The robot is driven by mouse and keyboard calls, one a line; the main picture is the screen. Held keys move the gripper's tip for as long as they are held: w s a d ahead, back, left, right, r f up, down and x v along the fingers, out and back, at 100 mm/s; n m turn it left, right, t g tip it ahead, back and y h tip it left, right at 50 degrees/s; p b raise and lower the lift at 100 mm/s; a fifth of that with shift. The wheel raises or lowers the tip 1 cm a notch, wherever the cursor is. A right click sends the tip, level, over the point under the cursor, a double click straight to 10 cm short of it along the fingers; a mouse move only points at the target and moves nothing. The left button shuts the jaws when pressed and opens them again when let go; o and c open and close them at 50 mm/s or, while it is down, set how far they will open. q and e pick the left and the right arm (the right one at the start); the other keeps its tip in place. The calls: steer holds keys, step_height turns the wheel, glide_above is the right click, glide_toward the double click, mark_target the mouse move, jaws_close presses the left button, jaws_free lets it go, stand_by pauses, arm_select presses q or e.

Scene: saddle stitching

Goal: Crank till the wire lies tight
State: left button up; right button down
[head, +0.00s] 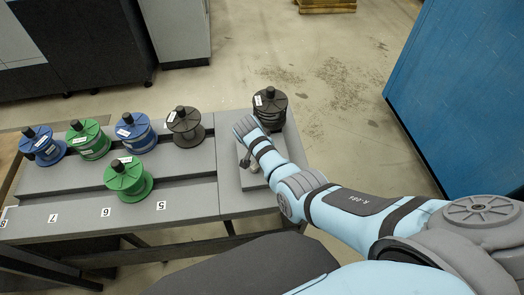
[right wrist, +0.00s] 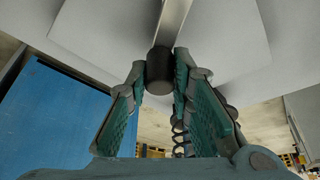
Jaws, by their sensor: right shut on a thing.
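My right gripper (right wrist: 160,84) is shut on the dark round crank knob (right wrist: 158,64) in the right wrist view. The knob sits at the end of a flat metal crank arm (right wrist: 174,20), between the green-padded fingers. In the head view my right arm reaches over the right-hand grey stand, and my wrist hides most of the crank. A dark spool (head: 270,109) with a white label stands on that stand, just beyond my wrist. The wire cannot be made out in either view. My left gripper is not in view.
Left of the stand, a stepped grey bench (head: 190,200) holds blue (head: 135,132), green (head: 88,140) and dark grey (head: 184,127) spools. Another green spool (head: 128,180) stands on the lower step near numbered labels. A blue panel (head: 465,90) rises at the right, with open floor between.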

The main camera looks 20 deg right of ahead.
steer(key=m, duration=0.1)
steer(key=s+m+g+b, duration=0.1)
steer(key=m, duration=0.1)
steer(key=shift+s+d+f+m+h, duration=0.15)
steer(key=shift+s+m+h, duration=0.1)
steer(key=shift+m+h, duration=0.05)
steer(key=shift+s+m+g+b, duration=0.35)
steer(key=shift+m+g, duration=0.05)
steer(key=shift+m, duration=0.35)
steer(key=shift+s+m+g+b, duration=0.35)
steer(key=shift+m+g, duration=0.05)
steer(key=shift+m, duration=0.35)
steer(key=c, duration=1.4)
jaws_free()
